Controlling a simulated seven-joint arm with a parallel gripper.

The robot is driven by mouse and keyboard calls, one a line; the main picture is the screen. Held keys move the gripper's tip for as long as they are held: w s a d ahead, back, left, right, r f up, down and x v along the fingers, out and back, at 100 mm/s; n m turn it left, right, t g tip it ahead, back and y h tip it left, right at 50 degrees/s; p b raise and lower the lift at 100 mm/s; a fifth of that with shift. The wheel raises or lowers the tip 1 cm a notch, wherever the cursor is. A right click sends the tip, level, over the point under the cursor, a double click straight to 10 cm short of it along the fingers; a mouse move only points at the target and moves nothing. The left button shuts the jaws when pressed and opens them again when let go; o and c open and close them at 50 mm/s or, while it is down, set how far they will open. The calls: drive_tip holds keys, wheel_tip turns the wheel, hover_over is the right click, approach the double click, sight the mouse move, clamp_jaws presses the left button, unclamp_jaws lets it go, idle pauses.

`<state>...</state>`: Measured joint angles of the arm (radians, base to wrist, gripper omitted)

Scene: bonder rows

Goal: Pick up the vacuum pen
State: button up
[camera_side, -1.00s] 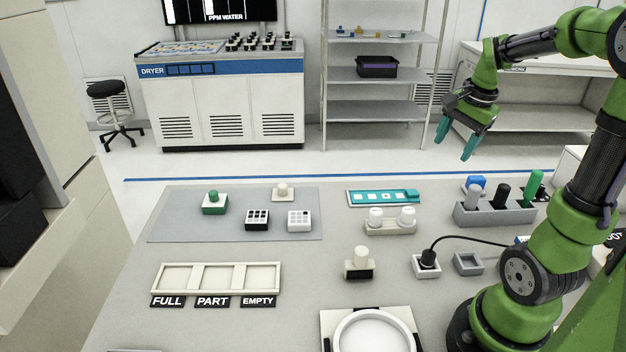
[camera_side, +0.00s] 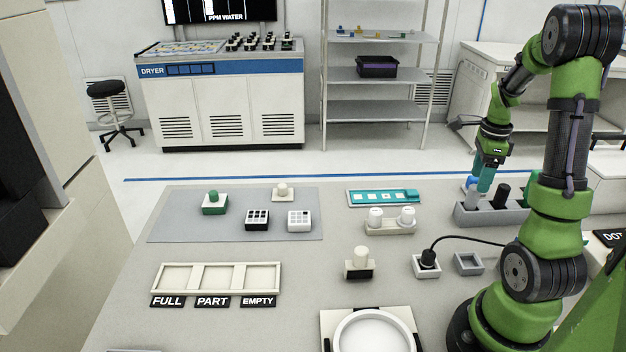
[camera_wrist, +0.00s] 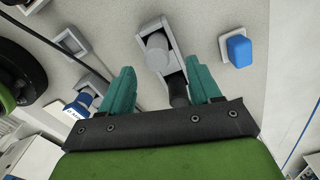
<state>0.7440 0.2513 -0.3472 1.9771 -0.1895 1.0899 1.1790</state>
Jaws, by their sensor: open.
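A grey rack (camera_side: 508,215) holds upright pen-like tools; I cannot tell for certain which is the vacuum pen. A grey tool (camera_side: 472,196) and a black tool (camera_side: 501,196) show in it. A green one seen earlier is now hidden behind my arm. My gripper (camera_side: 481,184) points down over the rack's left part, its teal fingers open and empty. In the wrist view my gripper (camera_wrist: 160,66) frames the rack (camera_wrist: 148,28), with the grey tool (camera_wrist: 157,52) between the fingertips and the black tool (camera_wrist: 178,92) closer to the palm.
A blue block (camera_wrist: 238,48) stands beside the rack.

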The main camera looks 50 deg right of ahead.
sight(474, 194)
drive_tip(key=shift+w+a+f, duration=0.1)
drive_tip(key=shift+f, duration=1.45)
drive_tip(key=shift+a+f, duration=0.1)
drive_tip(key=shift+f, duration=1.4)
drive_tip(key=shift+c, duration=0.4)
